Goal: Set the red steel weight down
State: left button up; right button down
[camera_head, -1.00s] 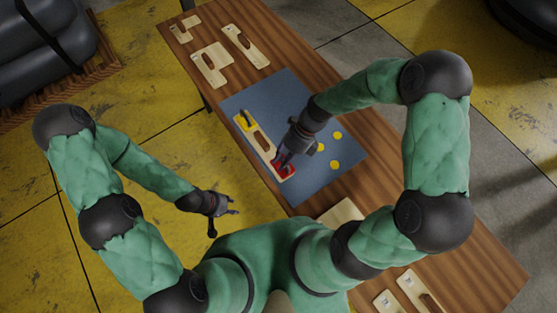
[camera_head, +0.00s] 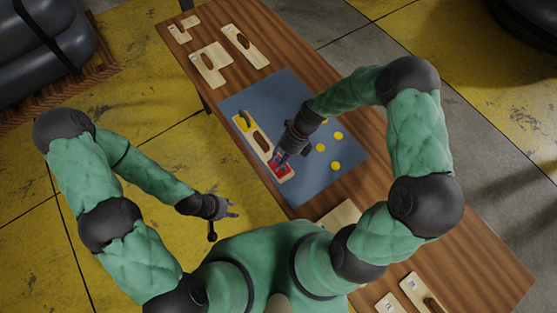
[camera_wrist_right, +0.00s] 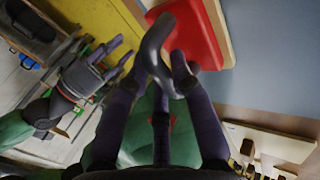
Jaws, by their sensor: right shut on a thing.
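The red steel weight (camera_head: 284,169) is at the near end of a pale wooden board on the blue mat; it also shows large in the right wrist view (camera_wrist_right: 188,35). My right gripper (camera_head: 279,157) is shut on the weight's dark curved handle (camera_wrist_right: 156,45). The weight overlaps the board's end, but I cannot tell whether it rests on it. A yellow weight (camera_head: 241,123) with a dark handle is at the board's far end. My left gripper (camera_head: 232,208) is empty, off the table's near side, with its fingers apart.
The pale board has a brown grip (camera_head: 261,140) in its middle. Several yellow discs (camera_head: 336,166) lie on the blue mat (camera_head: 315,185) to the right. Other pale boards (camera_head: 245,45) lie on the wooden table (camera_head: 375,185) at the far end and near right.

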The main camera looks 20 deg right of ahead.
jog(key=c, duration=1.1)
grip_release()
jog(key=shift+f, duration=0.1)
jog(key=p+v, duration=0.2)
jog(key=v, duration=1)
jog(key=shift+s, duration=0.1)
